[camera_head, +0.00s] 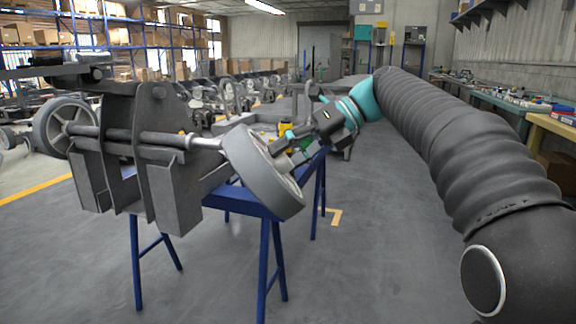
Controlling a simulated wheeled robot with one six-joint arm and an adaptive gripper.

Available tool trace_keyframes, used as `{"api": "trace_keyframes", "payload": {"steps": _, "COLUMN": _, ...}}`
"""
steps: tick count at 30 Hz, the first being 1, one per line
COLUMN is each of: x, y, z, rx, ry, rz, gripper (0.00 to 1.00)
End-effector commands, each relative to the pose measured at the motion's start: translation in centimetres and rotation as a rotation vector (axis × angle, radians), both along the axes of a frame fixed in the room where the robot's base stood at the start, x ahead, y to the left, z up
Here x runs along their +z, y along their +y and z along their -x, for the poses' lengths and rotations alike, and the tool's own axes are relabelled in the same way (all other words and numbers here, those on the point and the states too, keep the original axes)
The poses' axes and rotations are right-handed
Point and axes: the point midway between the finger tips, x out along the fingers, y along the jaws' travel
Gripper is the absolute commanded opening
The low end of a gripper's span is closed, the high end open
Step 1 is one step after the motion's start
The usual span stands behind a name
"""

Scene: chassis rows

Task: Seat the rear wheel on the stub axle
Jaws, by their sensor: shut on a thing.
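A grey chassis (172,187) rests on a blue stand. Its stub axle (207,142) is a bright rod pointing right from the dark bracket. My gripper (279,146) comes in from the right and is shut on the rear wheel (246,158), a grey-tyred wheel, near its upper right rim. The wheel is tilted, its top leaning left. Its left face is at the right end of the axle, and the axle's tip is hidden there. I cannot tell whether the axle is in the hub. Another spoked wheel (46,128) sits at the chassis's far left.
The blue stand (266,262) has legs below the chassis and wheel. Several more chassis stand in rows behind. Benches with small items (505,104) line the right wall. The floor at the front centre is clear.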

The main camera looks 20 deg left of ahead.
Motion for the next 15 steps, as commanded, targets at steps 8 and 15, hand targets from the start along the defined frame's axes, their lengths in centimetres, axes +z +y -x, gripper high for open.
{"api": "trace_keyframes", "payload": {"steps": 8, "x": -1.2, "y": 2.5, "z": -2.7, "rx": -0.281, "ry": 0.118, "rz": -0.385, "gripper": 0.00}}
{"api": "trace_keyframes", "payload": {"steps": 15, "x": -1.9, "y": 2.4, "z": -5.7, "rx": -0.446, "ry": 0.123, "rz": -0.590, "gripper": 0.00}}
